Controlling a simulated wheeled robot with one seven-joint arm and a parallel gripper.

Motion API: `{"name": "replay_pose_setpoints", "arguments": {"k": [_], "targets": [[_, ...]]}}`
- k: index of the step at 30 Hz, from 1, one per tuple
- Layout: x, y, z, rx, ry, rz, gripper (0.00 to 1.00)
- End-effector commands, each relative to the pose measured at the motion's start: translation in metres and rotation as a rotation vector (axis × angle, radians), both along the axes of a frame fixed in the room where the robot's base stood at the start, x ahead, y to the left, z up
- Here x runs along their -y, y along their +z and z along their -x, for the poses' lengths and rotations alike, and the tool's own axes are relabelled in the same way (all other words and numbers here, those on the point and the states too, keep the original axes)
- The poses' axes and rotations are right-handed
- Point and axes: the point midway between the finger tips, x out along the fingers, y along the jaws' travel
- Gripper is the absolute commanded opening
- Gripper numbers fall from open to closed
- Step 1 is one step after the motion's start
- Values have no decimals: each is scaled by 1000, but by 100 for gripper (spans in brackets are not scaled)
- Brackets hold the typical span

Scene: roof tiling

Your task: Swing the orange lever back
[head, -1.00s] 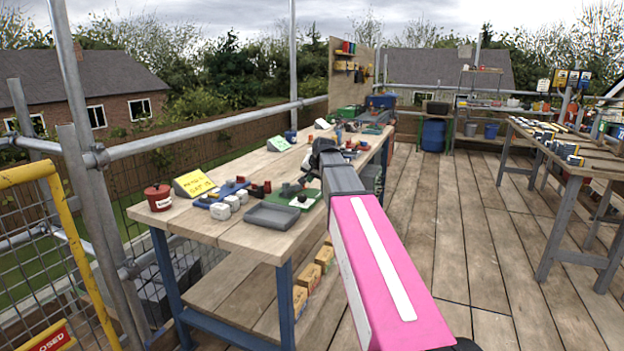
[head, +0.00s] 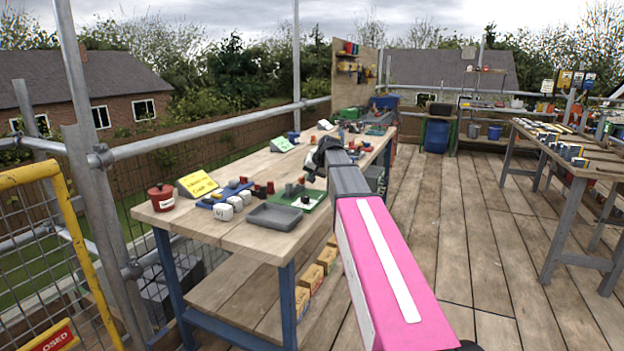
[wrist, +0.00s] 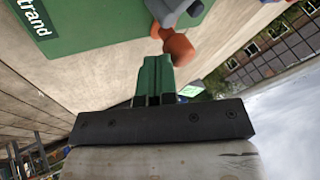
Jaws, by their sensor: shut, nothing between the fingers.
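The orange lever (wrist: 178,48) shows in the wrist view as a rounded orange-red piece just beyond my fingertips. It sits beside a blue-grey part at the edge of a green board (wrist: 75,20) lettered "strand". My gripper (wrist: 157,62) has its two green fingers together with nothing between them. The fingertips are very close to the lever's near side; I cannot tell whether they touch it. In the head view my dark gripper (head: 318,160) is over the workbench, and the lever cannot be made out for certain there.
The workbench (head: 190,228) carries a red pot (head: 161,197), a yellow sign (head: 197,184), white blocks, a grey tray (head: 273,217) and a green board (head: 308,199) with small parts. Scaffold rails run behind it. The plank floor to the right is clear up to another table (head: 560,160).

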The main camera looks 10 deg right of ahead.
Motion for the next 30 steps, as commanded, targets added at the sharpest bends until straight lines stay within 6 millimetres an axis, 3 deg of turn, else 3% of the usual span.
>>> {"name": "replay_pose_setpoints", "arguments": {"k": [6,15,30], "targets": [[-10,0,-17,-1,186,-1,0],[-24,0,-27,-1,382,0,0],[-33,0,-31,0,374,1,0]]}}
